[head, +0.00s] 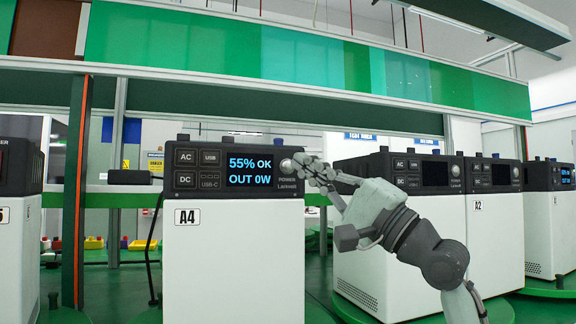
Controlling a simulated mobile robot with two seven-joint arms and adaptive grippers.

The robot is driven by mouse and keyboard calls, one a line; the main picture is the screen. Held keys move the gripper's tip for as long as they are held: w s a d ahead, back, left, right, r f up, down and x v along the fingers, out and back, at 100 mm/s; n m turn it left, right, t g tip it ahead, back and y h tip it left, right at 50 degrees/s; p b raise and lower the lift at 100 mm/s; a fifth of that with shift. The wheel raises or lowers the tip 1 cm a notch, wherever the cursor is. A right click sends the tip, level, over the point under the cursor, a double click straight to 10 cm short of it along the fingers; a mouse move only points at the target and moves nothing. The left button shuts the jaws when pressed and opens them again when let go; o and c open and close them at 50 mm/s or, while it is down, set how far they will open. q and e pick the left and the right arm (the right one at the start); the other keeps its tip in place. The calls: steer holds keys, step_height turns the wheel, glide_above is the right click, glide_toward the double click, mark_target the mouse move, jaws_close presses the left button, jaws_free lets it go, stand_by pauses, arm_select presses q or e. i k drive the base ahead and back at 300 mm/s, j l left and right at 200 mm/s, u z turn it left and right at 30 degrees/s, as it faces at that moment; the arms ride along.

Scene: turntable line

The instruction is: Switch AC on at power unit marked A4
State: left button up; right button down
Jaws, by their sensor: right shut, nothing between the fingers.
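The power unit marked A4 (234,262) stands upright at the centre left, a white box with a black front panel. Its display (250,171) is lit and reads "55% OK" and "OUT 0W". The AC button (186,157) is at the panel's upper left, above the DC button (185,180) and beside the USB button (210,157). A round knob (287,166) is at the panel's right end. My right gripper (300,163) is shut and empty, its fingertips at or very near this knob; I cannot tell if they touch. My left gripper is not in view.
Another power unit (366,265) with a dark display stands right of A4, behind my right arm. Unit A2 (494,241) and one more unit (550,233) stand further right. A unit (19,250) is at the left edge. A dark green shelf beam (300,105) runs above.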

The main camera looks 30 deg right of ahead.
mark_target(185, 157)
steer(key=k+l, duration=0.25)
steer(key=k, duration=0.2)
steer(key=k+l, duration=0.3)
steer(key=k, duration=0.2)
steer(key=k+l, duration=0.25)
steer(key=k, duration=0.2)
